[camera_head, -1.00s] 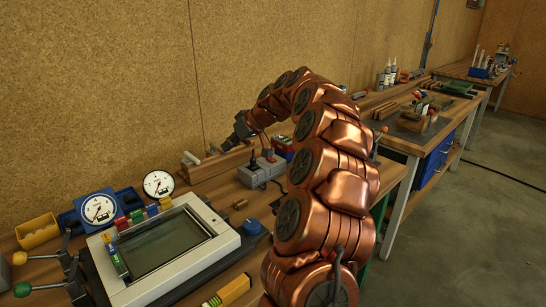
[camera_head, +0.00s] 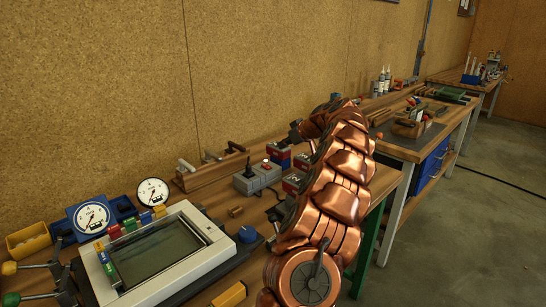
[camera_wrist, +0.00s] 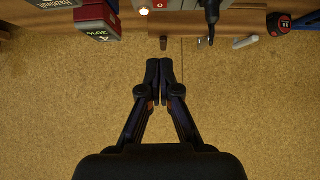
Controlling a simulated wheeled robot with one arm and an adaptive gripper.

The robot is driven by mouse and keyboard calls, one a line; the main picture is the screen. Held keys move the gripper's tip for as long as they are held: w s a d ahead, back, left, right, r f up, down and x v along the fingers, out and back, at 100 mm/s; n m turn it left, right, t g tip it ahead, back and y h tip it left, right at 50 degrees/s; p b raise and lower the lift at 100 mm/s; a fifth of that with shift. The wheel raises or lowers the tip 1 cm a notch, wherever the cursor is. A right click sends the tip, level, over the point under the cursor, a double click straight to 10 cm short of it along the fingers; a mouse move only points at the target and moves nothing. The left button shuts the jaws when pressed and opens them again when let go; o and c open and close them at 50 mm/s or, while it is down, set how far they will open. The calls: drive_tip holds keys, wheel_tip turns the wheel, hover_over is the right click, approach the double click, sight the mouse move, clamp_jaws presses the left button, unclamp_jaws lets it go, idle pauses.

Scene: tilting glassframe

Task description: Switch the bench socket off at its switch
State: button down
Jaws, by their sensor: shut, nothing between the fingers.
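My gripper (camera_wrist: 159,75) is shut and empty in the wrist view, its dark fingertips together in front of the cork wall. In the head view my gripper (camera_head: 296,131) is small and dark at the far end of the copper arm, above the back of the bench. I cannot tell for sure which thing is the bench socket or see its switch. A pair of grey control boxes (camera_head: 266,181) with a black lever and a red button stands below and left of the gripper. Their lever (camera_wrist: 211,12) shows at the top of the wrist view, apart from the fingers.
Dark red boxes (camera_head: 278,163) stand close beside the grey boxes. A wooden block with metal handles (camera_head: 210,172) lies along the wall. A framed glass panel (camera_head: 158,250), two dials (camera_head: 91,217) and a yellow bin (camera_head: 28,240) fill the left. The cork wall (camera_head: 90,90) is close behind.

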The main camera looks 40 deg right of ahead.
drive_tip(key=p, duration=0.3)
hover_over(269, 167)
drive_tip(key=f, duration=0.5)
drive_tip(key=shift+s+a+f, duration=0.1)
drive_tip(key=shift+s+f, duration=0.1)
drive_tip(key=shift+f, duration=0.15)
drive_tip(key=f, duration=0.2)
drive_tip(key=f+p, duration=0.1)
drive_tip(key=shift+w, duration=0.25)
drive_tip(key=shift+w+f, duration=0.1)
drive_tip(key=shift+f, duration=0.55)
